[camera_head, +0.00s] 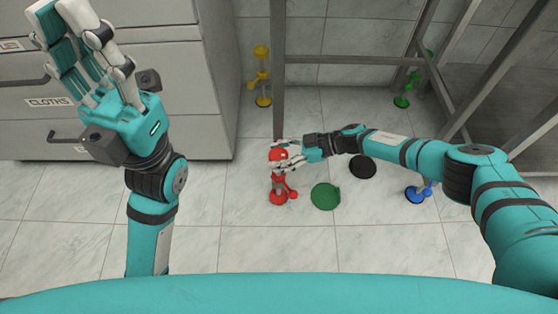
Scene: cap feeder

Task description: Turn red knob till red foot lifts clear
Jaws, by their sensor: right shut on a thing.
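The red knob (278,155) is a round red piece at the top of a short stand in the middle of the floor. Below it is the red foot (279,198), a red disc with a small red side handle, at floor level. Whether the foot touches the floor I cannot tell. My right gripper (284,154) comes in from the right and is shut on the red knob, its fingers hiding part of it. My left gripper (62,12) is raised at the upper left, away from the stand, with its fingers apart and empty.
A yellow foot stand (262,78) is behind, beside a grey frame post (278,70). Green (404,98) and blue (418,193) feet stand to the right. A green disc (325,196) and a black disc (362,167) lie nearby. Grey drawers (205,110) stand left.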

